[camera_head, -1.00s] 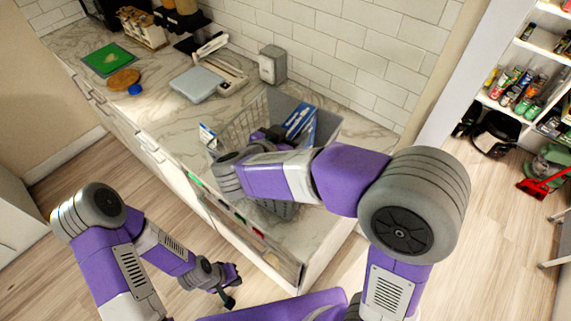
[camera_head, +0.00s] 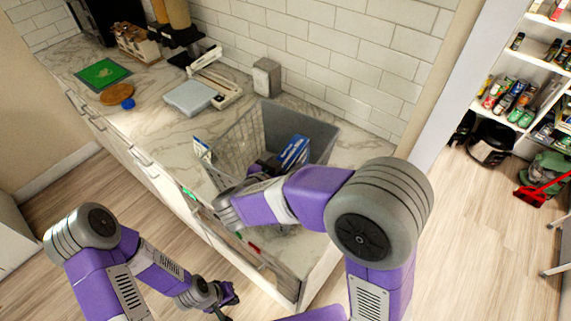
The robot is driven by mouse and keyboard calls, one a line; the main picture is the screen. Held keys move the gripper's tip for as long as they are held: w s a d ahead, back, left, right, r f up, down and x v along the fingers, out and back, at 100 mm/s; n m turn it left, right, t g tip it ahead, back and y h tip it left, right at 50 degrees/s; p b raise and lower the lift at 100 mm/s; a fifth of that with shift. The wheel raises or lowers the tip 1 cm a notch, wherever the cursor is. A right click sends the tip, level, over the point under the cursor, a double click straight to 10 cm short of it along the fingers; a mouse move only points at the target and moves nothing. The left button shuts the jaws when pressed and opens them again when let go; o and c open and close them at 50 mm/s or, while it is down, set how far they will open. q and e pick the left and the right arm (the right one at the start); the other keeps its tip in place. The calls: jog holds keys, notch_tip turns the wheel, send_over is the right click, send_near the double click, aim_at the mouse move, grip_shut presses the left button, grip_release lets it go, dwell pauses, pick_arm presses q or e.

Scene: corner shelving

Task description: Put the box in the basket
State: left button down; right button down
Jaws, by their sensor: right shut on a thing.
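The blue and white box (camera_head: 294,150) is inside the grey basket (camera_head: 306,129) on the marble counter. My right gripper (camera_head: 268,164) reaches into the basket and is shut on the box. My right forearm hides the front of the basket and part of the grip. I cannot tell whether the box touches the basket's bottom. My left gripper (camera_head: 229,301) hangs low over the floor, away from the counter. It is small in view, but its fingers look apart and empty.
A small blue and white item (camera_head: 202,149) shows at the basket's left edge. A grey canister (camera_head: 266,76) stands behind the basket by the tiled wall. A scale (camera_head: 190,97) and a green board (camera_head: 103,73) lie farther left. Shelves (camera_head: 527,70) stand at the right.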

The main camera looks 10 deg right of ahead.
jog(key=shift+f, duration=0.35)
jog(key=shift+c, duration=2)
grip_release()
jog(key=shift+r, duration=0.3)
jog(key=p+v, duration=0.1)
jog(key=v, duration=1.1)
jog(key=shift+r+p, duration=0.3)
jog(key=shift+p, duration=0.1)
